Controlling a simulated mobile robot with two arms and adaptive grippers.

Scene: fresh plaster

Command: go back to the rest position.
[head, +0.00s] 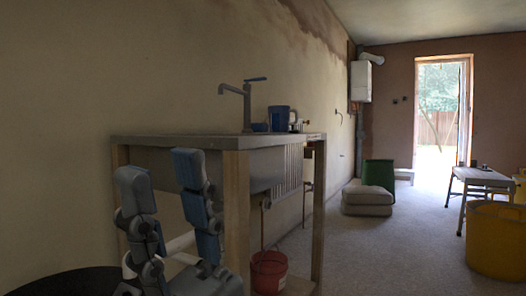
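A tap (246,105) and a blue mug (279,118) stand on the bench. A red bucket (269,270) is below it. Stacked sacks (367,200) and a green container (379,173) are farther back. A yellow tub (496,240) and trestle table (484,176) are right. The middle floor is clear.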

